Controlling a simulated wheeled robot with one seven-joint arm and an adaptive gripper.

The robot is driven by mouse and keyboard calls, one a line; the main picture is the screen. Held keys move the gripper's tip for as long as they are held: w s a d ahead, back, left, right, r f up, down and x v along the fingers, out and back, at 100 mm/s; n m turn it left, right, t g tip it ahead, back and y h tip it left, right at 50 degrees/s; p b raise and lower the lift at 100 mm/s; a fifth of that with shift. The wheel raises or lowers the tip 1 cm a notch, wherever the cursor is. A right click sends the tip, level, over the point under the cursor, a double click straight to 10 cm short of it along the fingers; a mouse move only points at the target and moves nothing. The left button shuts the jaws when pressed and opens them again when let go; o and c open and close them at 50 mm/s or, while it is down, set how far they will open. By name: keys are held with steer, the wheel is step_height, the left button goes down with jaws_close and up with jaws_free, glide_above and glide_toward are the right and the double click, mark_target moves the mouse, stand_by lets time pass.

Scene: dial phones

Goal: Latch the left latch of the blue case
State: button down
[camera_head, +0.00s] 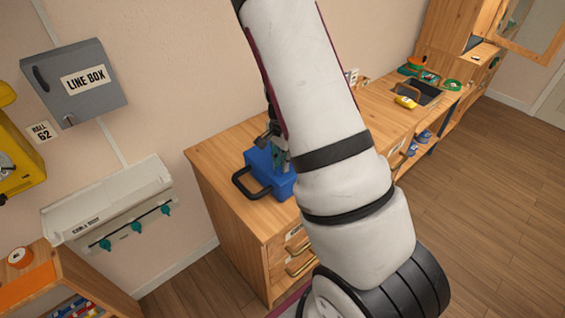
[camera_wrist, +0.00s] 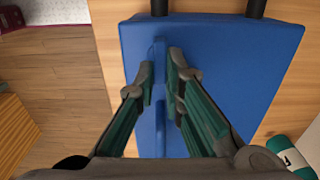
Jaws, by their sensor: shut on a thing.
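The blue case (camera_head: 261,172) lies on the wooden cabinet top, its black handle (camera_head: 241,184) toward the left. In the wrist view the case (camera_wrist: 245,60) fills the middle, with the two ends of its handle at the top edge. My gripper (camera_wrist: 161,72) is over the case. Its two fingers are closed in around a narrow raised blue latch (camera_wrist: 159,55) on the case. The exact contact and the latch's lower part are hard to make out. In the head view my arm hides much of the case, and my gripper (camera_head: 278,150) shows only partly.
The wooden cabinet top (camera_head: 215,150) is bare left of the case. In the wrist view a green and white cylinder (camera_wrist: 293,158) lies near the case's lower right. A workbench (camera_head: 375,115) with a yellow item (camera_head: 405,102) extends behind. A grey line box (camera_head: 75,82) hangs on the wall.

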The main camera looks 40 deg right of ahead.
steer(key=c, duration=1.7)
jaws_free()
steer(key=shift+r, duration=0.1)
step_height(320, 180, up, 12)
steer(key=shift+f, duration=0.1)
